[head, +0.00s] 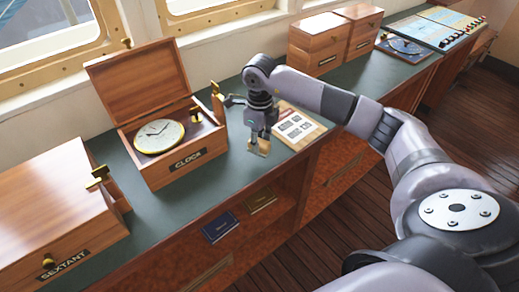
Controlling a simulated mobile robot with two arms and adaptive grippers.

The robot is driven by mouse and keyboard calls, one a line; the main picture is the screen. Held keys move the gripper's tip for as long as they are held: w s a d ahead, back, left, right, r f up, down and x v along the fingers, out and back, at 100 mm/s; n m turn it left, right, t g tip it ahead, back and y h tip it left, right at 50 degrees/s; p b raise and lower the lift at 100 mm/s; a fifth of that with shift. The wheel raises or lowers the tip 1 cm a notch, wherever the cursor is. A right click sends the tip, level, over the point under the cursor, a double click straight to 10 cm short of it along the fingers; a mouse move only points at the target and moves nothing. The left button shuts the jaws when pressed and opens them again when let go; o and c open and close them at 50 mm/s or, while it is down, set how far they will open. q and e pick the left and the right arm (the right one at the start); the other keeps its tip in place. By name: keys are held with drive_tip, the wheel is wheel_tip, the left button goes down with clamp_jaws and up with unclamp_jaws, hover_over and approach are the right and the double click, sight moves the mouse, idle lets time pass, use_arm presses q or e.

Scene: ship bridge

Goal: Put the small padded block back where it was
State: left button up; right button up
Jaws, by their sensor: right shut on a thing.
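My right gripper (260,139) points down over the green counter top, to the right of the open clock box. It is shut on a small tan block (259,149), which I take to be the padded block. The block is at or just above the counter near its front edge; I cannot tell if it touches. The wooden clock box (176,171) has its lid (137,79) raised. A round white-faced clock (158,136) lies inside, with a small brass-topped piece (196,116) at its right. My left gripper is not in view.
A printed board (297,128) lies just right of my right gripper. The sextant box (55,215) stands at the left. Two wooden boxes (320,42) (363,27) stand further back. Some counter in front of the clock box is clear.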

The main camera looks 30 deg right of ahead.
wheel_tip(320, 180, down, 4)
drive_tip(key=shift+r+p, duration=0.25)
drive_tip(key=shift+p, duration=0.2)
drive_tip(key=shift+f, duration=0.45)
drive_tip(key=shift+f, duration=0.1)
drive_tip(key=o, duration=1)
drive_tip(key=shift+o, duration=0.2)
